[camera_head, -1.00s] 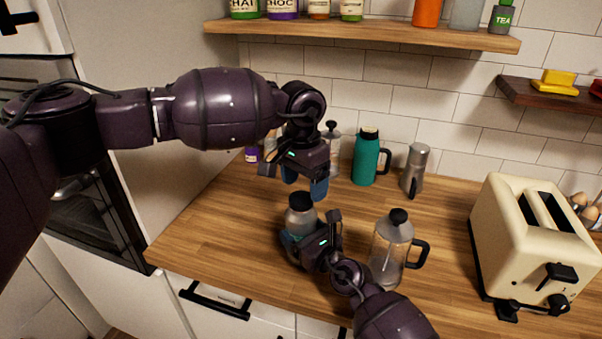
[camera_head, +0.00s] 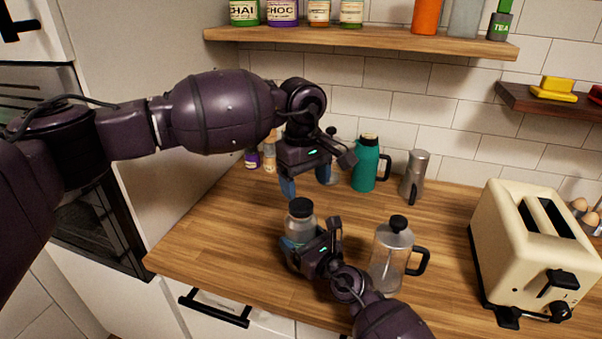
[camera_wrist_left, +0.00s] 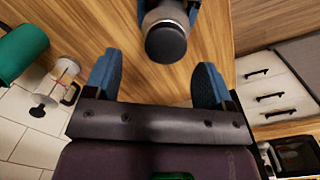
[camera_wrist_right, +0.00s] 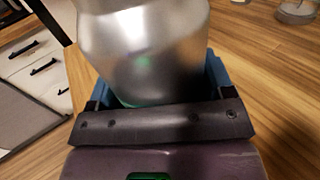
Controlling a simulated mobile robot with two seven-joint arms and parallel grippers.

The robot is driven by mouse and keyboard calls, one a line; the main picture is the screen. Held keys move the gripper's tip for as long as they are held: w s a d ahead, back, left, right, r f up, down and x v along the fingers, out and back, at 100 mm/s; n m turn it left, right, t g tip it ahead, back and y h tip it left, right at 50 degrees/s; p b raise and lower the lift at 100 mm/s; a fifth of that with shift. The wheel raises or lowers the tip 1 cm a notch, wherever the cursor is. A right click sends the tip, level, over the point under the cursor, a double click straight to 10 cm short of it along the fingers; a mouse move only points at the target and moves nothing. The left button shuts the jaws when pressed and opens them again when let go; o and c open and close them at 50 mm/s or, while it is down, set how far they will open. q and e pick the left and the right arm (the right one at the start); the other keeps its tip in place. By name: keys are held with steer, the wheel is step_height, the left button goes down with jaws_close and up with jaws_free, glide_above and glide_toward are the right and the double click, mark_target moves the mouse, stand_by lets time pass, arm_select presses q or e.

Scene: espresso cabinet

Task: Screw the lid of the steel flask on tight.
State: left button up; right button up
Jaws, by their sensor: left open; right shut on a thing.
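The steel flask (camera_head: 300,228) stands upright near the front of the wooden counter, with its black lid (camera_head: 300,207) on top. My right gripper (camera_head: 296,243) is shut around the flask's body; its steel side fills the right wrist view (camera_wrist_right: 145,50). My left gripper (camera_head: 306,182) is open and empty above the flask, fingers pointing down. In the left wrist view the lid (camera_wrist_left: 166,43) lies ahead of the left gripper (camera_wrist_left: 155,85), apart from both blue fingertips. I cannot tell how tightly the lid is seated.
A glass press (camera_head: 391,255) stands right of my right gripper. A teal jug (camera_head: 366,165) and a steel moka pot (camera_head: 414,176) stand at the back. A cream toaster (camera_head: 525,250) is at the right.

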mark_target(301, 204)
arm_select(q)
steer(key=n, duration=0.7)
steer(key=shift+r, duration=0.35)
steer(key=n, duration=0.4)
steer(key=shift+a+r, duration=0.1)
steer(key=shift+r, duration=0.05)
steer(key=n, duration=0.4)
steer(key=shift+w+r, duration=0.1)
steer(key=shift+r, duration=0.05)
steer(key=n, duration=0.7)
steer(key=shift+a+r, duration=0.1)
steer(key=shift+a, duration=0.1)
steer(key=n, duration=0.4)
steer(key=shift+a+n+y, duration=0.1)
steer(key=shift+n+y, duration=0.2)
steer(key=shift+n, duration=1.7)
steer(key=shift+f, duration=4)
steer(key=shift+c, duration=0.4)
